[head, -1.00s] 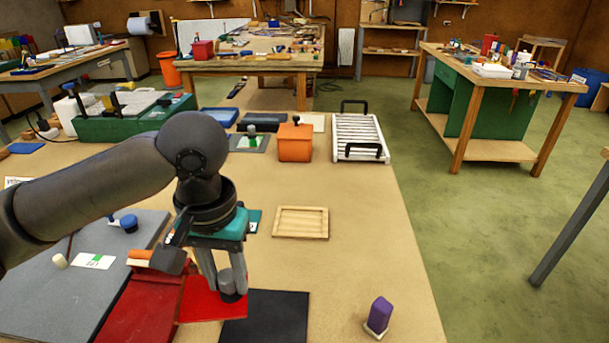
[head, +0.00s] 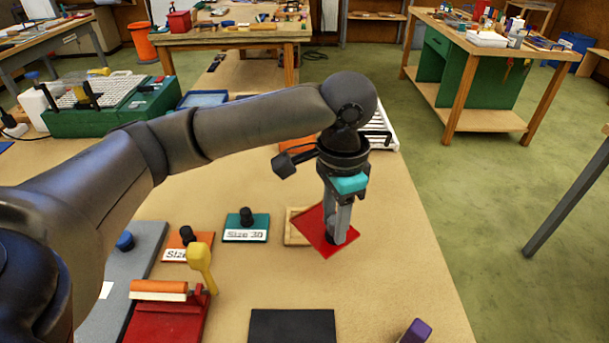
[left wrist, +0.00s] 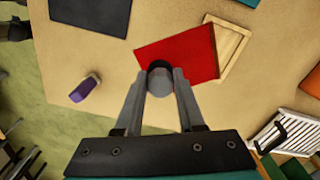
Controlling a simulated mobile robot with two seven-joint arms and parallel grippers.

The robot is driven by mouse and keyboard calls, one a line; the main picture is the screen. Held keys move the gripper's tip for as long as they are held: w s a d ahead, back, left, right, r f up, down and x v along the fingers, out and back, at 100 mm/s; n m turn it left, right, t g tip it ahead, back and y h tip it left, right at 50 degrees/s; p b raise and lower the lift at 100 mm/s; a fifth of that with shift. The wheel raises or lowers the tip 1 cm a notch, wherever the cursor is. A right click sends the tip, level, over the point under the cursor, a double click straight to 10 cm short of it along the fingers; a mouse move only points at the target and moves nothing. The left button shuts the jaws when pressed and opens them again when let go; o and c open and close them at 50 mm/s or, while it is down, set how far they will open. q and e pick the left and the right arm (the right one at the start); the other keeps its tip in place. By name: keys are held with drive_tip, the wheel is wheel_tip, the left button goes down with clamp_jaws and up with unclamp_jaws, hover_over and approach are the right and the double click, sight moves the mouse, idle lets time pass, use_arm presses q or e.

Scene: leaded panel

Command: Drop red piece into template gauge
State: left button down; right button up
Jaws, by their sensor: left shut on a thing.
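The red piece (head: 318,231) is a flat red plate with a dark grey knob. My left gripper (head: 338,232) is shut on that knob (left wrist: 160,80) and points down. The light wooden frame (head: 291,226), which looks like the template gauge, lies on the table. In the head view the red piece covers its right part. In the left wrist view the red piece (left wrist: 182,52) overlaps one side of the wooden frame (left wrist: 235,50), off-centre and turned against it. I cannot tell the height between them. My right gripper is not in view.
A black pad (head: 292,326) and a purple block (head: 416,331) lie near the front. A red stand (head: 165,321) with a yellow-handled tool (head: 200,263) is at the left. Two knobbed plates, one teal (head: 246,228), lie left of the frame. Table right of the gripper is clear.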

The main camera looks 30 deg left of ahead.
use_arm(q)
drive_tip(key=w+m, duration=0.1)
drive_tip(key=m, duration=0.1)
drive_tip(key=a+m+p, duration=0.1)
drive_tip(key=m, duration=0.1)
drive_tip(key=w+m+p, duration=0.1)
drive_tip(key=shift+w+a+m, duration=0.25)
drive_tip(key=shift+w+m, duration=0.05)
drive_tip(key=shift+m, duration=0.1)
drive_tip(key=m, duration=0.1)
drive_tip(key=w+a+m+p, duration=0.1)
drive_tip(key=m, duration=0.2)
drive_tip(key=shift+w+a+f, duration=0.1)
drive_tip(key=shift+w+a, duration=0.2)
drive_tip(key=shift+w, duration=0.05)
drive_tip(key=m, duration=0.1)
drive_tip(key=w+a+m+p, duration=0.1)
drive_tip(key=shift+a+f+m+p, duration=0.1)
drive_tip(key=shift+f+m+p, duration=0.1)
drive_tip(key=shift+m+p, duration=0.15)
drive_tip(key=w+a+f+m+p, duration=0.2)
drive_tip(key=a+m+p, duration=0.2)
drive_tip(key=m, duration=0.9)
drive_tip(key=shift+w+a+f, duration=0.15)
drive_tip(key=shift+a, duration=1.25)
